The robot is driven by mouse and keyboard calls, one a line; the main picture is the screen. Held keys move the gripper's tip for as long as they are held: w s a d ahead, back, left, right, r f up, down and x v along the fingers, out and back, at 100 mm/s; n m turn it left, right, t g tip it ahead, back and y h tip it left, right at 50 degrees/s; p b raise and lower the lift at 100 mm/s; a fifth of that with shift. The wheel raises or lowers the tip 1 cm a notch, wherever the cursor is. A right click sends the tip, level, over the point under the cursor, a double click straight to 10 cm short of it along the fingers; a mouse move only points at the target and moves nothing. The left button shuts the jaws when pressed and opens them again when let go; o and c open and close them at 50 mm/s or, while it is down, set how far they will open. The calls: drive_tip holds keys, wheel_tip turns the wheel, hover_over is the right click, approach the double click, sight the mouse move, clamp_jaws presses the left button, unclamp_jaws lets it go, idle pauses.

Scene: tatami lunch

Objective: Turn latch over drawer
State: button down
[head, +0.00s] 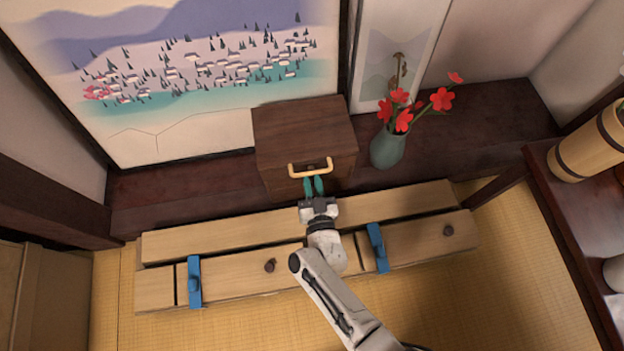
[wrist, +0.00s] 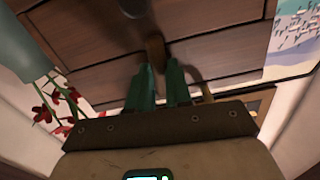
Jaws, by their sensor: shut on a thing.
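A small dark-brown wooden drawer chest (head: 300,130) stands on the dark ledge below the painting, with a yellow bar handle (head: 293,171) on its front. My gripper (head: 313,182) is at the chest front, its green fingertips just below the handle in the head view. In the wrist view my gripper (wrist: 159,70) is shut on a brown wooden latch (wrist: 155,47), which sits between the fingertips against the plank front. The handle (wrist: 206,93) shows beside the right finger there. The latch is mostly hidden in the head view, so its exact angle is hard to tell.
A green vase (head: 387,149) with red flowers stands right of the chest; it also shows in the wrist view (wrist: 22,52). Light wooden boards (head: 225,278) with blue clamps (head: 194,282) lie below my arm. A dark shelf (head: 570,220) stands at right.

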drive_tip(key=shift+f+n, duration=0.1)
drive_tip(key=shift+n, duration=0.5)
drive_tip(key=c, duration=1)
unclamp_jaws()
drive_tip(key=shift+c, duration=0.2)
drive_tip(key=shift+s, duration=0.1)
drive_tip(key=p+v, duration=0.3)
drive_tip(key=v, duration=0.7)
drive_tip(key=shift+s, duration=0.35)
drive_tip(key=shift+d, duration=0.1)
